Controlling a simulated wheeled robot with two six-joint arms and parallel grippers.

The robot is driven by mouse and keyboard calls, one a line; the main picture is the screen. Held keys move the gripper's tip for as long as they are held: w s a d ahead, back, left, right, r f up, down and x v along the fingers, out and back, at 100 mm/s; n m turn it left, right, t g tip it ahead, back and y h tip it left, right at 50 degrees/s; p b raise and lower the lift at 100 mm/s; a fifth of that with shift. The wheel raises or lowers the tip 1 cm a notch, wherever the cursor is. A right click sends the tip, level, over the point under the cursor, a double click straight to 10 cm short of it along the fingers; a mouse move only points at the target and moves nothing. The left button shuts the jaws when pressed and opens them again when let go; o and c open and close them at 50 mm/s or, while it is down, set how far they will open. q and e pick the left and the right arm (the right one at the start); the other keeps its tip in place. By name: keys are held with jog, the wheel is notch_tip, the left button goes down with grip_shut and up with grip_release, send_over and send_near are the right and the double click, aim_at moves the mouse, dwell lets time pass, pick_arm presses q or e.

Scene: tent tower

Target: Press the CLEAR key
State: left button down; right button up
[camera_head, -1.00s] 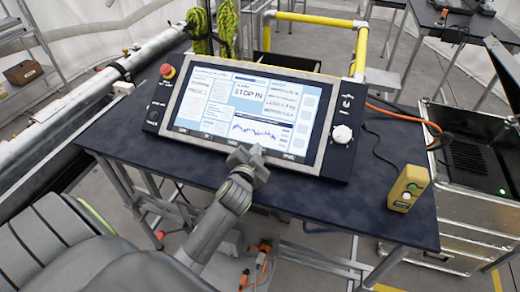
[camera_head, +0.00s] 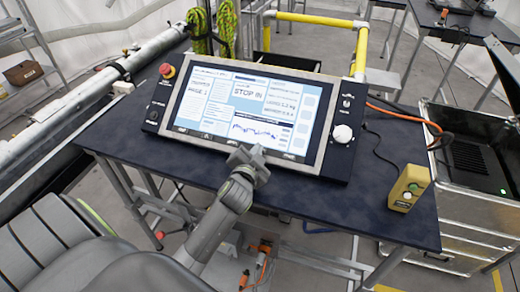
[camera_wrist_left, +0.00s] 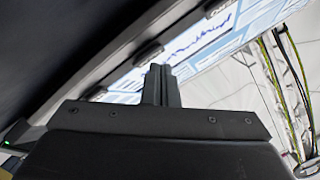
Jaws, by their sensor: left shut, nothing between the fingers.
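The control panel (camera_head: 345,128) lies tilted on the dark table, with a lit screen (camera_head: 230,88) that reads "STOP IN" in large letters. Small marks run along the bezel under the screen; a CLEAR label cannot be read. My right gripper is not in view.
A red emergency button (camera_head: 168,71) sits at the panel's upper left and a white knob (camera_head: 342,134) at its right. A yellow button box (camera_head: 407,188) stands on the table (camera_head: 300,195) at right. A metal case (camera_head: 480,165) is beyond it.

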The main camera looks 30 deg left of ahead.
pick_arm(q)
jog(key=shift+w+f, duration=0.2)
jog(key=shift+f, duration=0.05)
dwell(0.4)
dwell(0.3)
jog(key=shift+s+r+p, duration=0.45)
jog(key=shift+r+p, duration=0.05)
jog(key=shift+r, duration=0.15)
jog(key=shift+s+d+r+p, duration=0.1)
jog(key=shift+s+r+p, duration=0.05)
jog(key=shift+r+p, duration=0.3)
jog(key=r+p, duration=0.1)
jog(key=s+r+p, duration=0.2)
jog(key=shift+s+d+r+p, duration=0.1)
jog(key=shift+s+d+p, duration=0.2)
jog(key=shift+p, duration=0.1)
jog(key=shift+w, duration=0.1)
